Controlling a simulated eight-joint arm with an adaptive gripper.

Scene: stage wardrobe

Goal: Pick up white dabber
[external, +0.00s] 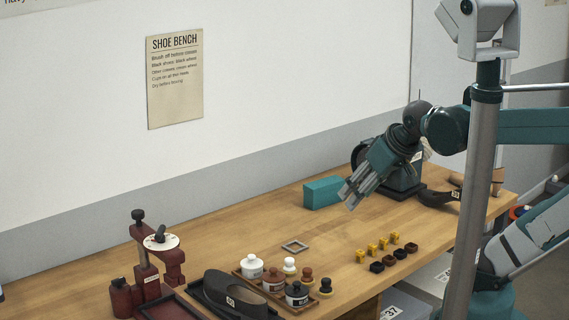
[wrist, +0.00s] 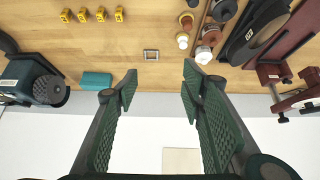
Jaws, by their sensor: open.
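The white dabber (external: 289,266) stands on the bench beside the small jars in the external view. It has a pale top and also shows in the wrist view (wrist: 182,40), next to the white jar. My gripper (external: 350,196) is open and empty, well above the bench and to the right of the dabber in the external view. In the wrist view my gripper (wrist: 159,83) spreads its two fingers below the dabber in the picture, apart from it.
A brown dabber (external: 306,274) and a black dabber (external: 325,286) stand close by. White (external: 251,267), brown (external: 273,281) and black jars (external: 296,297) stand in a row. A grey square frame (external: 295,246), teal box (external: 322,192) and yellow blocks (external: 377,249) are around open bench.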

